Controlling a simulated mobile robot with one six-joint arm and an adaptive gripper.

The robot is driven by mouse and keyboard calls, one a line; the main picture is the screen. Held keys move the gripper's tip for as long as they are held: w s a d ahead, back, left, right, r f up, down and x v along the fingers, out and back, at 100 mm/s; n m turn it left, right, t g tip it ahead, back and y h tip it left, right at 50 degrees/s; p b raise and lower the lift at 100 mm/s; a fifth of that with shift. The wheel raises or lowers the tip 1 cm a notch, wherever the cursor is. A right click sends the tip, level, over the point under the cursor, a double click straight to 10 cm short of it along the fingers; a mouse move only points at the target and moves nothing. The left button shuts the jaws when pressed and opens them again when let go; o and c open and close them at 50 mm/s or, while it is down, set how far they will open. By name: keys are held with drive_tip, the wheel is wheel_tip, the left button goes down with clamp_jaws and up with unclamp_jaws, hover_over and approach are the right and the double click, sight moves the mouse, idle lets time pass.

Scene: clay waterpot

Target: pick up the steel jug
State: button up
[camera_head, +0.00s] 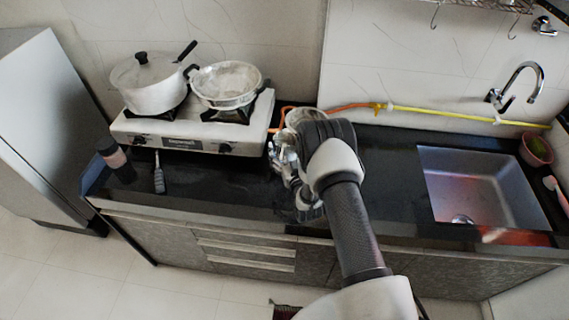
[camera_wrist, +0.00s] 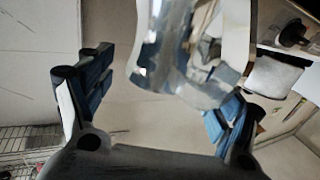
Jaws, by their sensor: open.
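The steel jug (camera_wrist: 190,45) is shiny and curved, and fills the upper middle of the wrist view, between the two fingers. In the head view its round rim (camera_head: 300,114) shows on the dark counter just right of the stove, with most of its body hidden behind my gripper (camera_head: 287,165). In the wrist view my gripper (camera_wrist: 160,95) is open. The left finger is clearly apart from the jug. The right finger lies close beside the jug, and I cannot tell whether it touches.
A white stove (camera_head: 190,130) with a lidded pot (camera_head: 150,90) and a pan (camera_head: 226,84) stands to the left. A sink (camera_head: 480,187) is at the right. A yellow hose (camera_head: 460,115) runs along the wall. A brush (camera_head: 158,175) and a bottle (camera_head: 113,155) are at the left end.

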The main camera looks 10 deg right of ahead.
drive_tip(key=shift+w, duration=1.1)
drive_tip(key=c, duration=1.8)
